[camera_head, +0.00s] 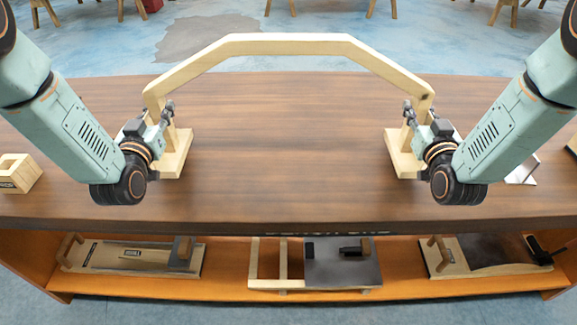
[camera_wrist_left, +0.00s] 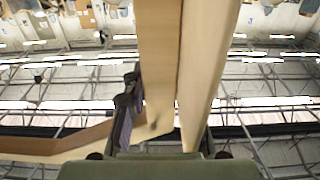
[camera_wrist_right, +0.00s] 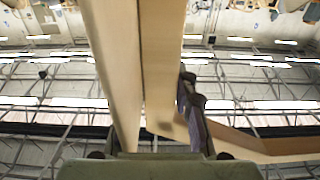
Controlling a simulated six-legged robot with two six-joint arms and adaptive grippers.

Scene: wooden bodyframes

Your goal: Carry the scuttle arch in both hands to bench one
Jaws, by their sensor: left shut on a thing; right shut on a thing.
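The scuttle arch (camera_head: 285,46), a pale wooden frame with sloped shoulders and two footed legs, stands upright over the dark wooden bench (camera_head: 285,185). Its feet appear at the bench top; I cannot tell for certain whether they touch. My left gripper (camera_head: 166,113) is shut on the arch's left leg, and my right gripper (camera_head: 409,113) on its right leg. The arch's pale wood also fills the middle of the left wrist view (camera_wrist_left: 160,70) and the right wrist view (camera_wrist_right: 160,70). The grippers partly hide the legs.
A small wooden block (camera_head: 18,174) lies at the bench's left end, and a light angled piece (camera_head: 522,171) at its right. The shelf below holds a long board (camera_head: 130,257), a framed dark plate (camera_head: 343,262) and another dark-topped piece (camera_head: 487,253). Stools stand far behind.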

